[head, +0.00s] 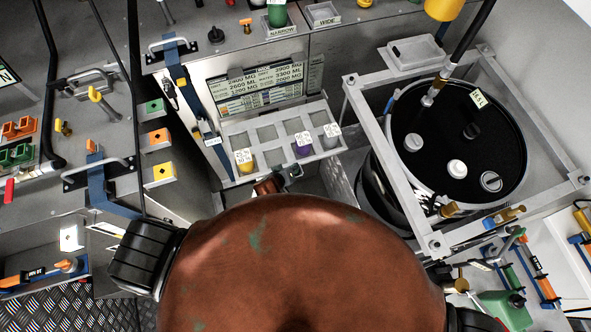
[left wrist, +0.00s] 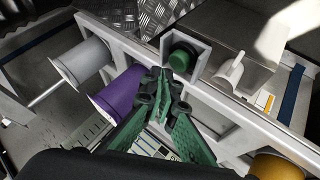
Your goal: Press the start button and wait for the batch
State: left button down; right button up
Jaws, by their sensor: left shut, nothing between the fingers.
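A round green button (left wrist: 181,60) sits in a square grey housing (left wrist: 200,46) on a pale rail in the left wrist view. My left gripper (left wrist: 164,76) has its green fingers shut and empty, with the tips close beside the button. I cannot tell whether they touch it. In the head view my left gripper (head: 287,173) is small and partly hidden, just below the front edge of a dispenser rack (head: 268,168). The button does not show there. A panel with printed lines of amounts (head: 262,88) stands behind the rack. My right gripper is not in view.
Yellow (head: 244,166), purple (head: 302,147) and white (head: 332,132) labelled cylinders sit in the rack. A black drum (head: 460,140) stands in a grey frame at right.

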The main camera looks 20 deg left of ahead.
pick_arm(q)
jog(key=shift+f, duration=0.1)
jog(key=shift+f, duration=0.35)
jog(key=shift+f+b, duration=0.25)
jog(key=shift+b, duration=0.1)
dwell(0.5)
jog(key=shift+f, duration=0.25)
dwell(0.5)
jog(key=shift+r+p, duration=0.85)
jog(key=shift+r, duration=0.1)
